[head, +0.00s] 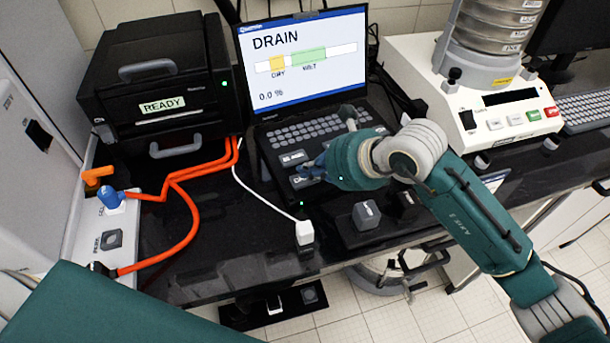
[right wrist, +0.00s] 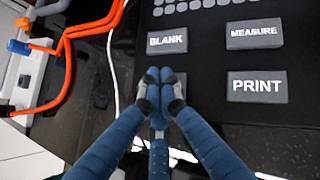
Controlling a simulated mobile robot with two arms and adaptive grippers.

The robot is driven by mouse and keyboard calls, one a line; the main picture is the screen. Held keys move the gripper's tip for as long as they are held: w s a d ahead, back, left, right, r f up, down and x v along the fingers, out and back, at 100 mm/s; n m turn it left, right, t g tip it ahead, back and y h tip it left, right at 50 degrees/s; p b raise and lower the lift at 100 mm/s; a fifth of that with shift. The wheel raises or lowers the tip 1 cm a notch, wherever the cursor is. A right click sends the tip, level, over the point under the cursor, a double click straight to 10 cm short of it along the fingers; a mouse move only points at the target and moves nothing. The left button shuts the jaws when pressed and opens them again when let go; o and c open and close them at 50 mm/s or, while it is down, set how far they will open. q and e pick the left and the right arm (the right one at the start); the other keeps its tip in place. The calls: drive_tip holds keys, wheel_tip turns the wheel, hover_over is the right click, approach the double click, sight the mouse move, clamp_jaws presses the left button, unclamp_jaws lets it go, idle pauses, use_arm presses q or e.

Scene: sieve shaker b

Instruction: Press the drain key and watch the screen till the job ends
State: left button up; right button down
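In the right wrist view the fingertips (right wrist: 160,78) cover most of a grey key (right wrist: 181,78) below the BLANK key (right wrist: 167,41) and left of the PRINT key (right wrist: 257,86). That key's label is hidden, and I cannot tell whether the tips touch it or press it down. My left gripper is not in view.
A black printer (head: 165,85) showing READY stands left of the laptop. Orange cables (head: 190,200) and a white cable (head: 262,192) cross the bench. A sieve shaker (head: 480,90) stands at the right.

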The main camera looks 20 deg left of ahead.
drive_tip(key=shift+r, duration=0.65)
drive_tip(key=shift+r+p, duration=1.4)
drive_tip(key=shift+r, duration=1.1)
drive_tip(key=shift+d+f, duration=0.1)
